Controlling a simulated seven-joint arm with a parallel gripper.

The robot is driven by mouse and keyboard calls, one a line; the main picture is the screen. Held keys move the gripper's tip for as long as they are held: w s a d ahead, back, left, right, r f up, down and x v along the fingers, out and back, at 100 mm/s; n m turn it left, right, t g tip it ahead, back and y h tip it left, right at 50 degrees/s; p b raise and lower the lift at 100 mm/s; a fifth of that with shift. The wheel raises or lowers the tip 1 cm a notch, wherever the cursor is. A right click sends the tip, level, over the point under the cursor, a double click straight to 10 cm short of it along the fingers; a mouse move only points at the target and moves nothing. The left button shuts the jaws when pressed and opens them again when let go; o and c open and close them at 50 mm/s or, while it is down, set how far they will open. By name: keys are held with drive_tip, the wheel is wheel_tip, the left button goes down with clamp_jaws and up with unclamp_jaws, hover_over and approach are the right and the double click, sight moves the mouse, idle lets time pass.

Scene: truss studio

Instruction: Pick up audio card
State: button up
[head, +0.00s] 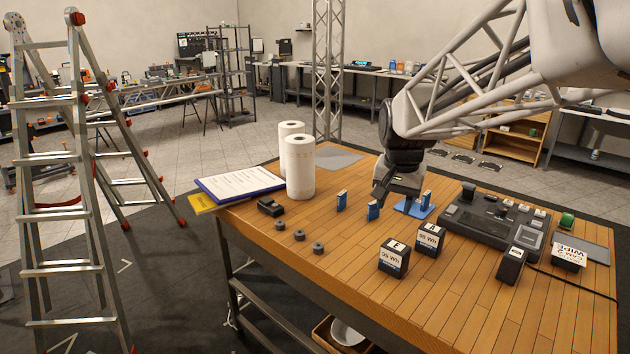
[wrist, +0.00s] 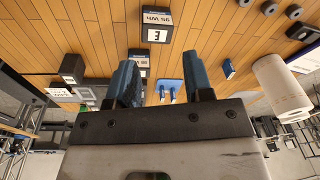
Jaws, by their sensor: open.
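A small blue upright card (head: 341,201), which looks like the audio card, stands on the wooden table left of my gripper. It shows in the wrist view (wrist: 228,69) just right of the right finger. My gripper (head: 399,206) hangs low over the table, pointing down, with blue fingers spread apart and nothing clearly held. In the wrist view my gripper (wrist: 163,83) frames a blue plate (wrist: 168,87) with two small upright pieces. The plate also shows under the gripper in the head view (head: 411,210). Any marking on the card is too small to read.
Two black battery blocks (head: 393,259) (head: 430,240) stand in front of the gripper. A control console (head: 494,222) lies to its right. Paper rolls (head: 300,168), a clipboard (head: 240,184) and several dark pucks (head: 299,235) are left. The front table strip is clear.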

drive_tip(key=w+d+f+m, duration=0.1)
drive_tip(key=w+f+m, duration=0.1)
drive_tip(key=w, duration=0.7)
drive_tip(key=w+d+f+m, duration=0.1)
drive_tip(key=w+f, duration=0.2)
drive_tip(key=w, duration=0.5)
drive_tip(key=m+g, duration=0.1)
drive_tip(key=m, duration=0.2)
hover_over(374, 202)
drive_tip(key=f, duration=0.5)
drive_tip(key=s+f, duration=0.1)
drive_tip(key=f, duration=0.2)
drive_tip(key=shift+a+f, duration=0.1)
drive_tip(key=shift+f, duration=0.2)
drive_tip(key=shift+w+f, duration=0.25)
drive_tip(key=shift+w, duration=0.15)
drive_tip(key=shift+f, duration=1.3)
drive_tip(key=shift+f, duration=2.6)
drive_tip(key=shift+c, duration=0.2)
clamp_jaws()
